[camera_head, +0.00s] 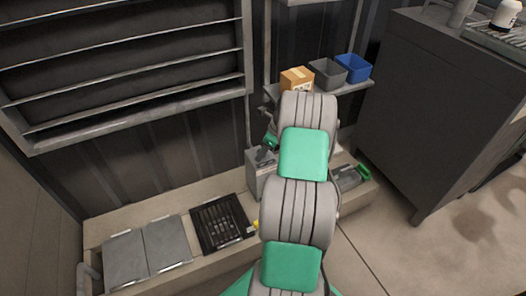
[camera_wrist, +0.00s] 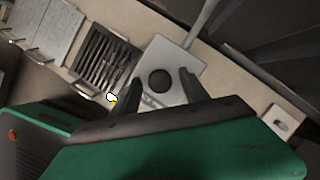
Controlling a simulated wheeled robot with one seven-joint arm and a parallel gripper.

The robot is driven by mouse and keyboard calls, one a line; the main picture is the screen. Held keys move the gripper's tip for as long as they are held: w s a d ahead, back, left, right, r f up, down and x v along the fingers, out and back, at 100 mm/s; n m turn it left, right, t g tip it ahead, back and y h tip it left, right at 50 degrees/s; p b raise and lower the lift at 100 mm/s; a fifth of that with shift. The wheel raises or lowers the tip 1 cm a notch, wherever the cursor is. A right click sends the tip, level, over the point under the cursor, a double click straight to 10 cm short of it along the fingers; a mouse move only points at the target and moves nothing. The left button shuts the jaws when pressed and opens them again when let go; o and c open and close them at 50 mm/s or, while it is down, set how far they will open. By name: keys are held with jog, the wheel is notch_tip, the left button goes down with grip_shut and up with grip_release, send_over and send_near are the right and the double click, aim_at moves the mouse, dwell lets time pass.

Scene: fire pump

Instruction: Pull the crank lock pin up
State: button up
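My gripper (camera_wrist: 161,86) is open in the wrist view, with its two dark fingers spread apart. Between and beyond the fingertips, a dark round knob (camera_wrist: 160,81) shows on the top of a light grey box (camera_wrist: 180,62). I cannot tell for sure whether this knob is the crank lock pin. No contact between fingers and knob is visible. In the head view the grey box (camera_head: 256,182) is partly hidden behind my arm, and the knob cannot be made out there.
A black slatted tray (camera_head: 222,222) and grey flat panels (camera_head: 145,250) lie left of the box on the low ledge. A shelf above holds a cardboard box (camera_head: 297,79), a grey bin (camera_head: 328,74) and a blue bin (camera_head: 354,68). A dark cabinet (camera_head: 435,110) stands right.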

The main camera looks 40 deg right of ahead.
grip_shut()
dwell(0.3)
dwell(0.9)
